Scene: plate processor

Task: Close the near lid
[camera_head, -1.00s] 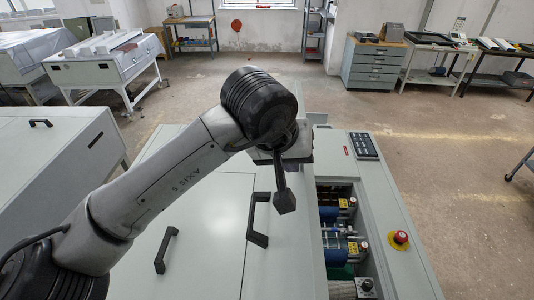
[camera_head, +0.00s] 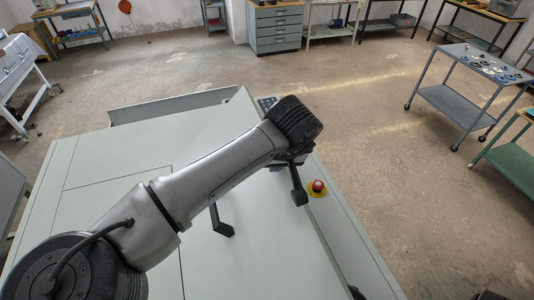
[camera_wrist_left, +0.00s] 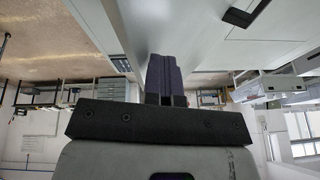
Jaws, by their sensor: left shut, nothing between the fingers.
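The plate processor's pale grey lid (camera_head: 255,255) looks flat, and no roller opening shows beside it. A black handle (camera_head: 222,219) stands on its top; a black handle (camera_wrist_left: 245,12) also shows in the left wrist view. My left arm reaches across the machine from the lower left and hides part of the top. My left gripper (camera_head: 299,196) is shut and empty, fingers pointing down, right of the handle and close to the red button. In the left wrist view its fingers (camera_wrist_left: 165,77) are together. Whether they touch the lid cannot be told. My right gripper is not in view.
A red emergency button (camera_head: 317,186) on a yellow base is on the machine's right side. A control keypad (camera_head: 266,103) is partly hidden behind my arm. A grey trolley (camera_head: 465,95) and a green table (camera_head: 512,160) stand right. Open floor lies between.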

